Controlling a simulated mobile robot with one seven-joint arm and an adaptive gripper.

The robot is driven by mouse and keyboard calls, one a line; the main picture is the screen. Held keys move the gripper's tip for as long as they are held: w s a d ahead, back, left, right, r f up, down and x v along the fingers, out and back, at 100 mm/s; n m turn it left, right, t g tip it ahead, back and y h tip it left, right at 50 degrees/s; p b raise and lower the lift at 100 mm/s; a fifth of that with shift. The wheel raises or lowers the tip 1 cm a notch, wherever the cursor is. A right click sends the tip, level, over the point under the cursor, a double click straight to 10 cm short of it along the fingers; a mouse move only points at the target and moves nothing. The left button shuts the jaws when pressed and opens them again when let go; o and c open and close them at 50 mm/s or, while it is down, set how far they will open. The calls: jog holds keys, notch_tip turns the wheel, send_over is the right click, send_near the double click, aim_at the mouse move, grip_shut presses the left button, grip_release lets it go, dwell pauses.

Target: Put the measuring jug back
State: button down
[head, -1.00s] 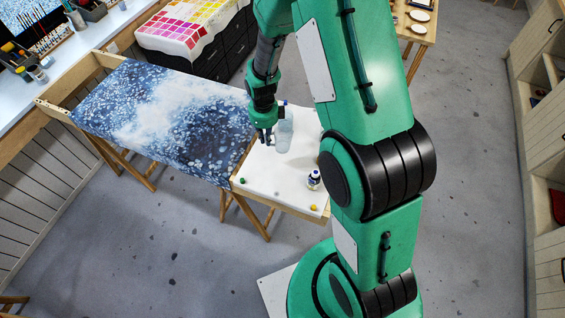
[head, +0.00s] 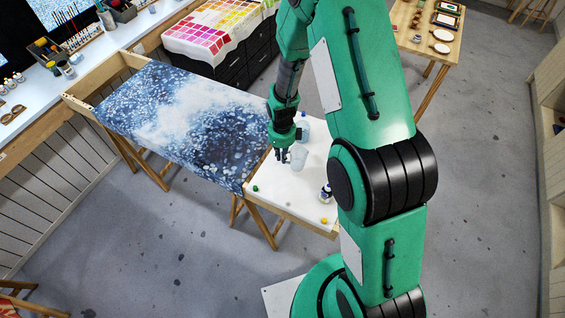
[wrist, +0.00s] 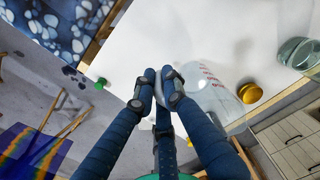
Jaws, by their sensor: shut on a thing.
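The clear measuring jug (head: 299,158) is at my gripper, over the white work table (head: 290,200) in the head view. In the wrist view the jug (wrist: 212,88), see-through with red markings, is just right of my fingers. My gripper (head: 284,157) is on the jug's left side. In the wrist view its blue fingers (wrist: 160,95) are closed together on a pale part of the jug, likely its handle. I cannot tell whether the jug's base touches the table.
A dark-labelled bottle (head: 326,192) stands right of the jug, and a blue-capped bottle (head: 303,128) behind it. Blue-white printed silk (head: 190,120) stretches on a frame to the left. The table's front is mostly clear.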

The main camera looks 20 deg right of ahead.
jog(key=shift+f, duration=0.3)
jog(key=shift+f, duration=2.1)
jog(key=shift+f, duration=0.2)
jog(key=c, duration=1.8)
grip_release()
jog(key=shift+r, duration=0.1)
jog(key=shift+r, duration=0.15)
jog(key=shift+s+r+b, duration=0.1)
jog(key=shift+r+b, duration=0.3)
jog(key=shift+r, duration=5.6)
